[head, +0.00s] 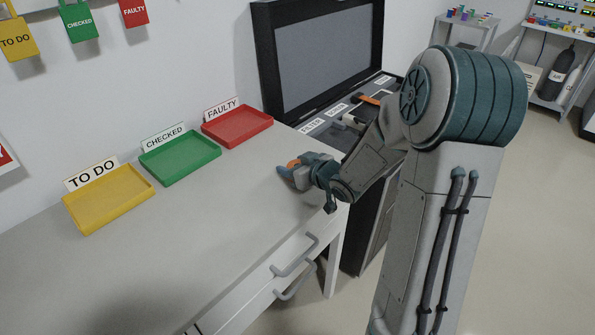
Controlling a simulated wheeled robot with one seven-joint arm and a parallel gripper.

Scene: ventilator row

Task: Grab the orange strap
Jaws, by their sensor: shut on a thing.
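My gripper (285,171) is above the right end of the grey table, to the right of the red tray. Its jaws are shut on a small orange piece, which looks like the orange strap (294,163). Most of the strap is hidden by the jaws and the wrist. I cannot tell whether it touches the tabletop.
Yellow (88,229), green (181,176) and red (238,137) trays line the wall side of the table, labelled TO DO, CHECKED and FAULTY. A dark cabinet with a screen (330,62) and labelled compartments stands beyond; another orange item (369,99) lies there. The table's front is clear.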

